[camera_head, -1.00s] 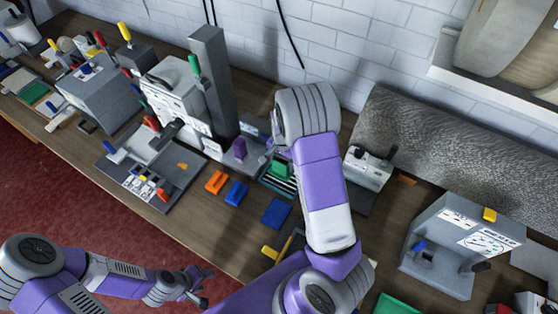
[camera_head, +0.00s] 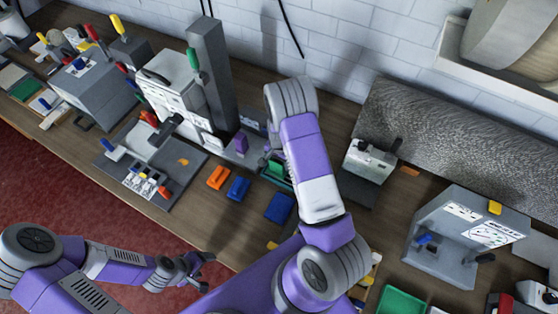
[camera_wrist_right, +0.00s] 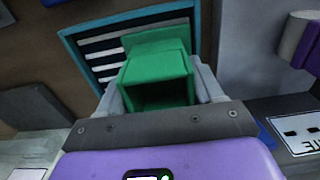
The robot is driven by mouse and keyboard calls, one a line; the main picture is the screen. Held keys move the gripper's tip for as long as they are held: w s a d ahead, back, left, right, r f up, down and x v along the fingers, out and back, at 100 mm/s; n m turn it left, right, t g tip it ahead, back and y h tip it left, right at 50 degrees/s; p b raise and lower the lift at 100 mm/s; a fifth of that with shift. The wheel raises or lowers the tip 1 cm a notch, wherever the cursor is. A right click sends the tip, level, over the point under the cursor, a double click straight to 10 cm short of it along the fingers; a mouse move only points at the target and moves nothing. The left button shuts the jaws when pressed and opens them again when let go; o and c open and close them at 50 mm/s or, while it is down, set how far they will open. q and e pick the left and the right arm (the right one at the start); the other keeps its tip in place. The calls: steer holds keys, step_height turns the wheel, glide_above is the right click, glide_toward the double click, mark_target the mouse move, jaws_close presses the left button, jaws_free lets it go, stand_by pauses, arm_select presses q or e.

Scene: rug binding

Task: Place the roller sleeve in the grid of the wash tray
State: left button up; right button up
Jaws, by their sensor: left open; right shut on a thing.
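The green roller sleeve (camera_wrist_right: 160,66) is a hollow, square-sided piece. My right gripper (camera_wrist_right: 160,88) is shut on it, one finger on each side, and its open end faces the wrist camera. The wash tray (camera_wrist_right: 68,42) has a teal rim and a grid of pale slats. In the right wrist view the sleeve covers part of the grid; I cannot tell whether it touches the slats. In the head view my right arm hides most of the tray and gripper. My left gripper (camera_head: 198,268) is open and empty, low in front of the bench.
Orange (camera_head: 218,177) and blue (camera_head: 238,188) blocks lie left of the tray, with a blue plate (camera_head: 279,208) in front. A purple piece (camera_head: 241,144) stands behind left. A grey post (camera_head: 212,75) and machine (camera_head: 180,85) rise further left. A grey device (camera_head: 368,160) stands at right.

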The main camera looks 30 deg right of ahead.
steer(key=shift+f, duration=0.2)
steer(key=o, duration=1.2)
steer(key=shift+o, duration=0.2)
steer(key=shift+r, duration=0.2)
step_height(320, 180, up, 12)
steer(key=shift+b, duration=0.35)
step_height(320, 180, down, 13)
steer(key=shift+r, duration=2.35)
